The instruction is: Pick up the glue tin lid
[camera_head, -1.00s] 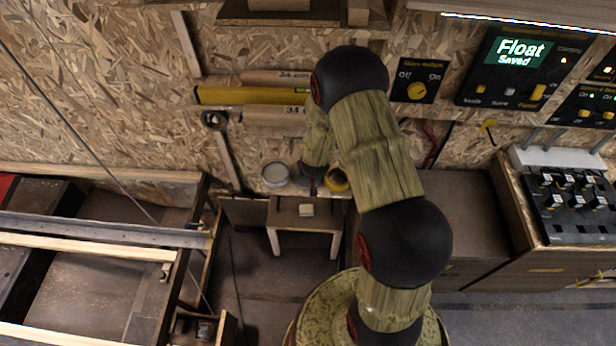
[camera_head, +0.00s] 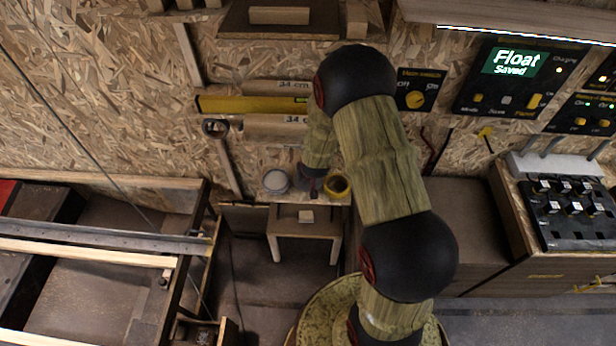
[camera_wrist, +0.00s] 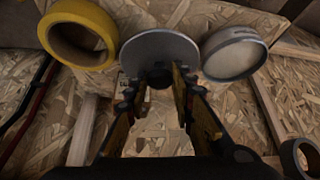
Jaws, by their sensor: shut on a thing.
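The glue tin lid (camera_wrist: 150,46) is a flat grey disc with a dark knob, seen in the wrist view at the top middle. My gripper (camera_wrist: 161,80) has its two fingers on either side of the knob and is shut on it. The disc lies just beyond the fingertips; whether it touches the shelf under it I cannot tell. An open-looking round grey tin (camera_wrist: 236,53) stands to the right of the lid, and it also shows in the head view (camera_head: 276,181). In the head view my gripper (camera_head: 312,183) is small and dark, and the lid is mostly hidden.
A yellow tape roll (camera_wrist: 78,33) is close on the left of the lid in the wrist view; it also shows in the head view (camera_head: 338,187). A small stool (camera_head: 306,222) stands below the shelf.

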